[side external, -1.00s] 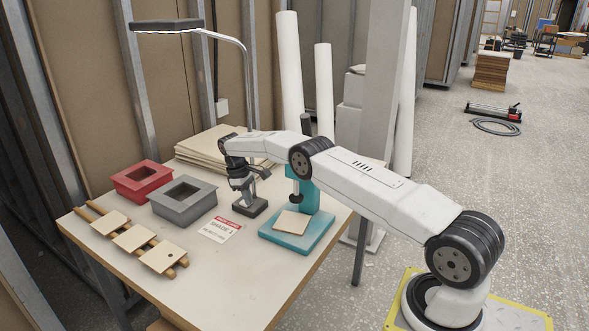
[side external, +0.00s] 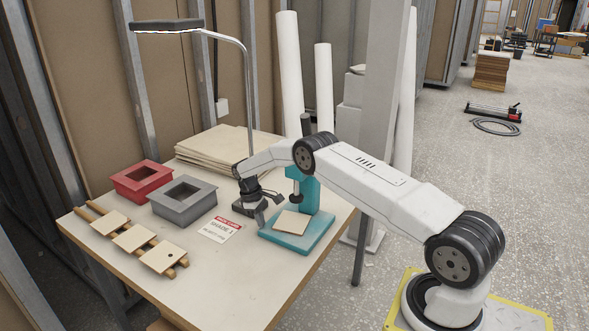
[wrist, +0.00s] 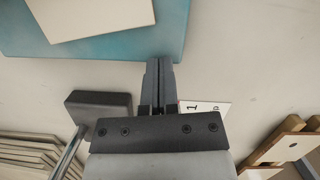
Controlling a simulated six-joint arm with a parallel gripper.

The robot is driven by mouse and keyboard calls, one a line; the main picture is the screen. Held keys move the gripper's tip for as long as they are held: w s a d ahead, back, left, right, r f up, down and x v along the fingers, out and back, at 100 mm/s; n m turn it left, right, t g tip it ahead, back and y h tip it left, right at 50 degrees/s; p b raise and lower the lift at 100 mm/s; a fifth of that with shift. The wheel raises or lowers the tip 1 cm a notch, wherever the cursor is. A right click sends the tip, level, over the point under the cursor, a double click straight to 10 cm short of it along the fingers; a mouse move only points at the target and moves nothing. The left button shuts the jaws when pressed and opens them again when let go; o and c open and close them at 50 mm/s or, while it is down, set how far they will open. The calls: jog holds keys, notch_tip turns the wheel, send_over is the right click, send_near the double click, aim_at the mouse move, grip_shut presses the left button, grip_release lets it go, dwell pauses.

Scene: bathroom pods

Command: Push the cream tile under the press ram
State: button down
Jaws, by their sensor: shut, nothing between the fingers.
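A square cream tile (side external: 291,223) lies flat on the teal press base (side external: 313,240). It also shows at the top of the wrist view (wrist: 95,14) on the teal base (wrist: 160,35). The press ram (side external: 297,191) hangs from the teal press head, above and behind the tile in the side view; I cannot tell whether it overlaps the tile. My gripper (side external: 263,221) is shut and empty, pointing down left of the tile and apart from it. In the wrist view its fingertips (wrist: 158,62) are together at the edge of the teal base.
A shade card (side external: 220,230) lies left of the press. The lamp's dark base (wrist: 98,105) stands close to my gripper. Grey (side external: 183,200) and red (side external: 141,180) open boxes, a wooden rack with cream tiles (side external: 132,238) and stacked boards (side external: 225,150) occupy the table. Its front is clear.

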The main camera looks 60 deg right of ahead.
aim_at(272, 228)
jog(key=shift+s+d, duration=0.15)
jog(key=shift+s, duration=0.8)
jog(key=shift+s, duration=0.1)
jog(key=shift+s+d, duration=0.15)
jog(key=shift+s, duration=0.6)
jog(key=shift+w, duration=0.1)
jog(key=shift+w+a, duration=0.2)
jog(key=shift+w, duration=0.75)
jog(key=shift+w+a, duration=0.15)
jog(key=shift+w, duration=0.75)
jog(key=v, duration=1)
